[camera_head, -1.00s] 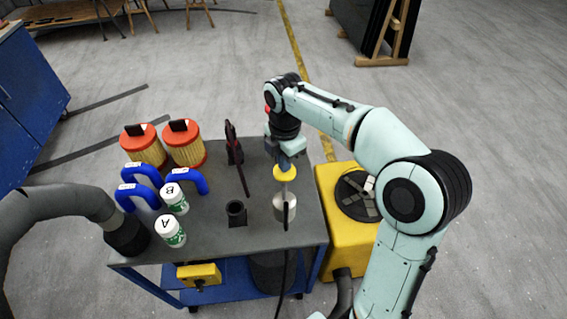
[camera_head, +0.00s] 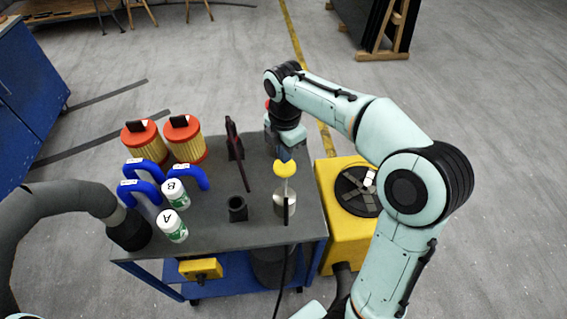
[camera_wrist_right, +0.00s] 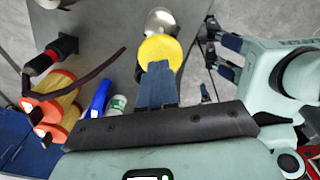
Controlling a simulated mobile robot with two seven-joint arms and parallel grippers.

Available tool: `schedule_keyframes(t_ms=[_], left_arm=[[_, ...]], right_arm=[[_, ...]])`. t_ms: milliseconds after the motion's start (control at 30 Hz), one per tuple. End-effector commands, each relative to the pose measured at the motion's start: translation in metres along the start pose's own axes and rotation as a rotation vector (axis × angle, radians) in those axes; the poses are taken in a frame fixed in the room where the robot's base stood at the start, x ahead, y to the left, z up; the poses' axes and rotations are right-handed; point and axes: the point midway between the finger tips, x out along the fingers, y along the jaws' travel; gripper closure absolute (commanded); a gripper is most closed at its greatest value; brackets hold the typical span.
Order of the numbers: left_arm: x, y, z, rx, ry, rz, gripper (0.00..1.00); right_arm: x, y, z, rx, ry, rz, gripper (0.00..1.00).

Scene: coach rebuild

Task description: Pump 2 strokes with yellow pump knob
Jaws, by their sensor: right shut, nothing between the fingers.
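The yellow pump knob (camera_head: 285,168) sits on a thin upright stem above a silver pump cylinder (camera_head: 284,205) at the right front of the grey cart top. My right gripper (camera_head: 284,156) is at the knob's far side, just above it in the head view. Its blue fingers are shut with nothing between them. In the right wrist view the fingers (camera_wrist_right: 158,84) overlap the lower edge of the knob (camera_wrist_right: 158,50); I cannot tell whether they touch it. My left gripper is not in view in the head picture.
The cart top (camera_head: 235,180) holds a black cup (camera_head: 238,208), a dark red lever (camera_head: 233,140), two orange-capped filters (camera_head: 184,138), blue hose pieces (camera_head: 143,167) and white bottles (camera_head: 172,225). A yellow tank (camera_head: 330,185) stands right of the cart. A thick grey hose (camera_head: 60,205) enters from the left.

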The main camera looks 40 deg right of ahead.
Motion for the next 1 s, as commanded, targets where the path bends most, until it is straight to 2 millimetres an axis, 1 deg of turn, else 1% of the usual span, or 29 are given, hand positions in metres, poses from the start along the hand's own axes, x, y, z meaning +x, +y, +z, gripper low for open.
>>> schedule_keyframes(t_ms=[167, 500, 1000], left_arm=[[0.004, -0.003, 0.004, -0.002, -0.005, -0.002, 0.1], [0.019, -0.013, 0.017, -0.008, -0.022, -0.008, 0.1], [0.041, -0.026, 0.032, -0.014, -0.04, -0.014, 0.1]], right_arm=[[0.007, -0.001, 0.0, 0.0, 0.0, -0.003, 1.0], [0.033, -0.002, 0.0, 0.0, 0.0, -0.006, 1.0], [0.069, -0.002, 0.0, -0.001, 0.001, -0.008, 1.0]])
